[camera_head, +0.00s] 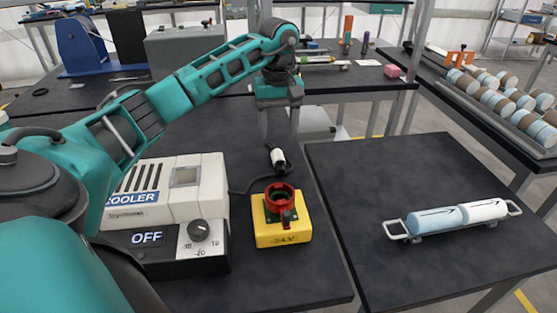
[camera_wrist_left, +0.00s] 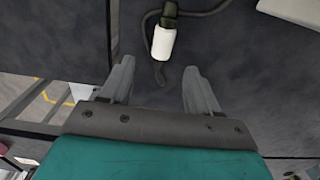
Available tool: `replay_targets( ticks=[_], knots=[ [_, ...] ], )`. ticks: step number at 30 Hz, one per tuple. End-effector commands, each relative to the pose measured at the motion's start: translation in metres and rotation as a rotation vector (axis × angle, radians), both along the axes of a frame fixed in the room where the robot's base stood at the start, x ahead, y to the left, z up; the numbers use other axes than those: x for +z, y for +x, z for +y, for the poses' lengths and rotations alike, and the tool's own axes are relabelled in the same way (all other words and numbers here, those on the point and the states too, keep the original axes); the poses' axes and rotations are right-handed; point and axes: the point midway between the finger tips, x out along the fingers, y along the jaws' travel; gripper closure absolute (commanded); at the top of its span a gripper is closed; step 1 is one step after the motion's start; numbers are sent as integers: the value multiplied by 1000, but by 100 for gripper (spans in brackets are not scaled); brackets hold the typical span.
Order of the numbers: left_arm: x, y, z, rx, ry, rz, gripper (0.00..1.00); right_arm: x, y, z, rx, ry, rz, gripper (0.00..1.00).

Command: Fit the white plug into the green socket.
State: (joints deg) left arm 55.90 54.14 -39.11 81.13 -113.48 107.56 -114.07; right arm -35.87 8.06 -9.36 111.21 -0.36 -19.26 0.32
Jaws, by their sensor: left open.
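The white plug (camera_head: 278,157), with a dark end and a dark cable, lies on the black table behind the yellow box. In the left wrist view the plug (camera_wrist_left: 164,42) shows just beyond the fingertips, roughly between them. My left gripper (camera_head: 279,136) points down above and slightly behind the plug; its fingers (camera_wrist_left: 159,68) are open and empty. My right gripper is not in view.
A white cooler unit (camera_head: 205,173) with a knob and an "OFF" label stands left of the yellow box; the cable runs from near it. Cluttered tables stand behind.

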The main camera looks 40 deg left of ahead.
Motion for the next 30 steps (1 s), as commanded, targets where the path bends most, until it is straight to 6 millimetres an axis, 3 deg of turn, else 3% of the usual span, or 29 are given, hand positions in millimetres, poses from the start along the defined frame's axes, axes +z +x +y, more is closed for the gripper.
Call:
replay_targets(
  ticks=[18, 26, 30],
  knots=[
    [-68, -5, -1, -1, -1, 1, 39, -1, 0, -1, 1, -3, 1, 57],
    [-71, -5, -1, -1, -1, -2, 39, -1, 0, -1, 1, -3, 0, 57],
    [-71, -5, -1, 0, -1, -1, 49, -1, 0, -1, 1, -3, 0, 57]
  ],
)
